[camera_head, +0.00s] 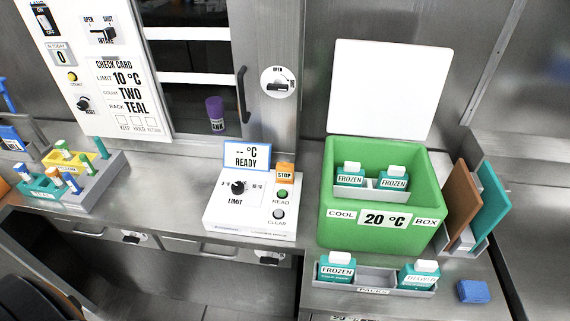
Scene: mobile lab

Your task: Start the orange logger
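A small orange block (285,173) with a white STOP label sits at the back right of a white reader unit (226,212) on the counter. It is the clearest orange device in view; whether its label is a state or a button cannot be told. The reader's display (247,155) shows "-- °C READY". The reader has a black LIMIT knob (238,187), a green READ button (282,194) and a grey CLEAR button (278,214). Neither of my grippers is in view.
A green cool box (384,241) marked 20 °C stands open, with FROZEN packs inside. A tray of packs (374,291) and a blue block (473,292) lie in front. Tube racks (98,185) stand left. A check card (119,85) reads limit 10 °C, count two, rack teal.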

